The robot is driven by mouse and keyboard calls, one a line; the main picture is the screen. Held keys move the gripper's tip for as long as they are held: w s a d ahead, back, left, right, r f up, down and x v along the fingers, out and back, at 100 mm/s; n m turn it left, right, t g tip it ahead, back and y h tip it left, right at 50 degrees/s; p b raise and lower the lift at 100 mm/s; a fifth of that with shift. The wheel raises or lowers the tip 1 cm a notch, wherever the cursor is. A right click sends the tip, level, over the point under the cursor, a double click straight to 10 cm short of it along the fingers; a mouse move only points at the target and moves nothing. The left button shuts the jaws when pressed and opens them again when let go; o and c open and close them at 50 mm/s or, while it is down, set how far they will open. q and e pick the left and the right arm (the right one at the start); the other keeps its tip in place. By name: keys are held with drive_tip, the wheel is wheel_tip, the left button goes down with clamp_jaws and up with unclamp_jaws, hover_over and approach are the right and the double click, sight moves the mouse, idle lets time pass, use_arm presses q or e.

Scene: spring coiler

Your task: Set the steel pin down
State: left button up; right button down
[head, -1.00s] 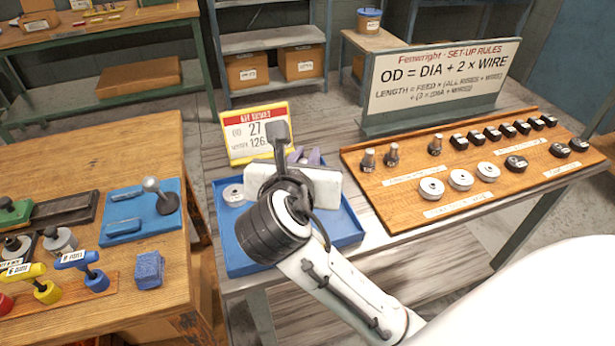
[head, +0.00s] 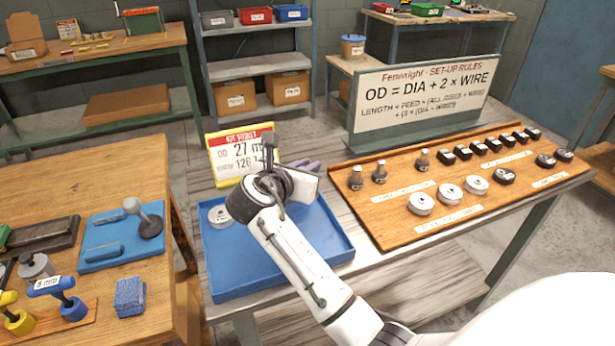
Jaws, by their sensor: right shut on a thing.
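My right gripper (head: 303,168) is over the back part of the blue tray (head: 225,282), seen from behind. Its white body and wrist hide most of its fingers; only purplish-grey tips show past the body. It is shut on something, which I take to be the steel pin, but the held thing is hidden. A pale disc (head: 218,215) lies in the tray's back left. My left gripper is not in view.
The yellow-and-red kit ticket (head: 232,150) stands behind the tray. The set-up rules sign (head: 424,100) stands behind the board, which also holds silver discs (head: 450,194) and several black parts. The tray's front is clear. A wooden bench (head: 95,180) with tools stands left.

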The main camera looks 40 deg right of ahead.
wheel_tip(320, 180, down, 2)
drive_tip(key=shift+f, duration=0.1)
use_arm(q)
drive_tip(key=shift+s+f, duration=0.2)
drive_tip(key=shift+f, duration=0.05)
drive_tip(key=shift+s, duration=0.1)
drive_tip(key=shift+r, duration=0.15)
use_arm(e)
drive_tip(key=shift+f, duration=0.25)
use_arm(q)
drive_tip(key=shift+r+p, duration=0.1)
drive_tip(key=shift+p, duration=0.2)
use_arm(e)
drive_tip(key=shift+f, duration=0.3)
drive_tip(key=c, duration=1.8)
unclamp_jaws()
drive_tip(key=shift+s, duration=0.15)
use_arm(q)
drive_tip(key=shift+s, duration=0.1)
use_arm(e)
drive_tip(key=shift+o, duration=0.2)
drive_tip(key=shift+a+f, duration=0.1)
